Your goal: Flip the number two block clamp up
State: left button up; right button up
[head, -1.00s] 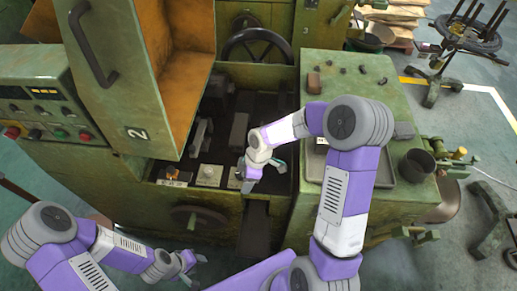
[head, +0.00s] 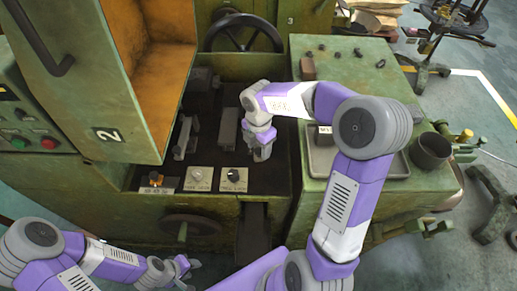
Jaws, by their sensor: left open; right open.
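The green machine marked with a number two plate (head: 108,135) stands open in front of me. In its dark bay are a grey upright bracket-like part (head: 185,138) and a grey block-shaped part (head: 228,128). I cannot tell for sure which part is the block clamp. My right gripper (head: 262,153) is open and points down inside the bay, to the right of the grey block-shaped part. Its fingertips are small, and I cannot tell if they touch anything. My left gripper (head: 190,266) is open and empty, low in front of the machine.
Labelled knobs (head: 199,178) line the bay's front ledge. A raised cover (head: 150,60) with orange inside stands at the left of the bay. A handwheel (head: 243,32) is behind. A tray (head: 400,165) and a dark cup (head: 431,150) sit to the right.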

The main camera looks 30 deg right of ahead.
jog(key=shift+f, duration=0.25)
jog(key=shift+c, duration=0.3)
grip_shut()
jog(key=shift+r, duration=0.1)
